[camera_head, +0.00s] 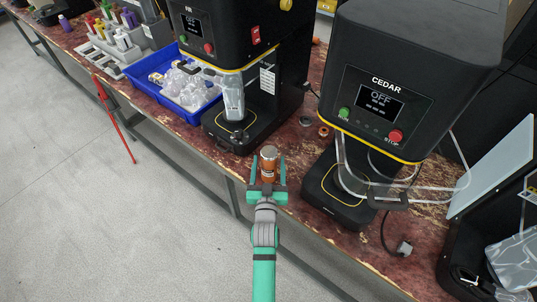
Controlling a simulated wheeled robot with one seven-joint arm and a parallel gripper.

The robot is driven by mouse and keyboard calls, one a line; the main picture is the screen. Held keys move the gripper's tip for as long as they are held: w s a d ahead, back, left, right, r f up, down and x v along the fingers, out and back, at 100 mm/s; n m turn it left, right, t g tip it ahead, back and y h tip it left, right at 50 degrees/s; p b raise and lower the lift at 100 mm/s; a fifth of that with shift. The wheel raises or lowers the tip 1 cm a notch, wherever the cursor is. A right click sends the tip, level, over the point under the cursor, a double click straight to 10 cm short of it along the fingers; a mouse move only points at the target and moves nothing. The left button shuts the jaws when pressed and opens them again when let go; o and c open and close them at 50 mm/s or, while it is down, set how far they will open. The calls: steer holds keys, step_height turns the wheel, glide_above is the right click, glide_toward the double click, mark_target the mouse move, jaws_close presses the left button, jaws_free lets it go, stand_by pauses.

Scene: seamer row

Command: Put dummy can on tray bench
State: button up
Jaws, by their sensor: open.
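A small can (269,165) with a silver top and an orange-brown body stands near the front edge of the worn red-brown bench (298,160), between the FIR and CEDAR machines. I take it to be the dummy can; no label is readable. My gripper (268,172) is open, with its teal fingers on either side of the can's lower part. I cannot tell whether the fingers touch it. A blue tray (191,117) holding clear plastic items is on the bench to the left, beside the FIR machine. I cannot tell which surface is the tray bench.
The FIR machine (225,45) stands behind left of my gripper and the CEDAR machine (405,65), its screen reading OFF, to the right. Small rings (324,131) lie between them. A rack of coloured bottles (115,40) is at the far left.

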steer(key=s, duration=0.6)
steer(key=shift+s, duration=0.1)
steer(key=s+f+g, duration=0.2)
steer(key=s, duration=2.6)
steer(key=s+d+r, duration=0.1)
steer(key=s+r, duration=0.3)
steer(key=s, duration=0.5)
steer(key=shift+d+r+g, duration=0.2)
steer(key=shift+d+g, duration=0.05)
steer(key=shift+g, duration=0.05)
steer(key=shift+s, duration=0.1)
steer(key=shift+c, duration=0.3)
